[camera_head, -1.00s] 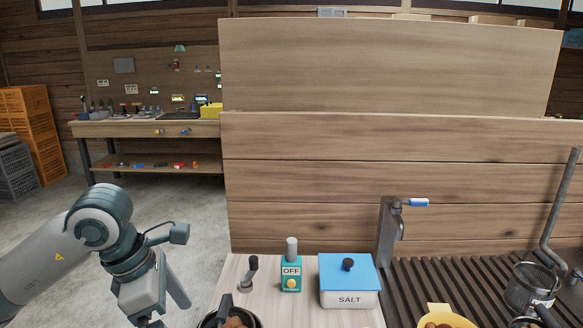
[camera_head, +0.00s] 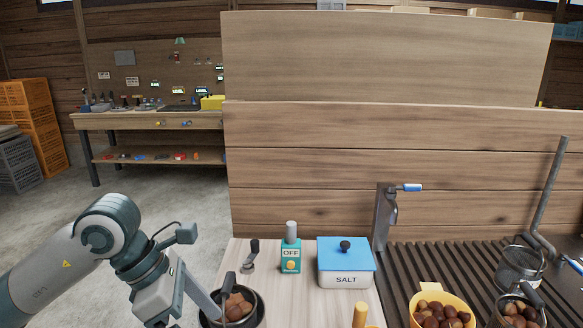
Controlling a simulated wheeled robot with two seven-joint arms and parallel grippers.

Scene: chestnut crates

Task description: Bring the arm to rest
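My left arm comes in from the lower left. Its gripper (camera_head: 188,318) points down beside the left edge of the light wooden worktop (camera_head: 300,303), close to a dark pot (camera_head: 250,318) of brown chunks. The fingers look spread apart with nothing seen between them. The lower finger is partly cut off by the bottom edge. My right arm and gripper are not in view.
On the worktop stand a lever (camera_head: 250,257), a green OFF switch box (camera_head: 291,258) and a blue-lidded SALT box (camera_head: 345,264). Open floor lies left.

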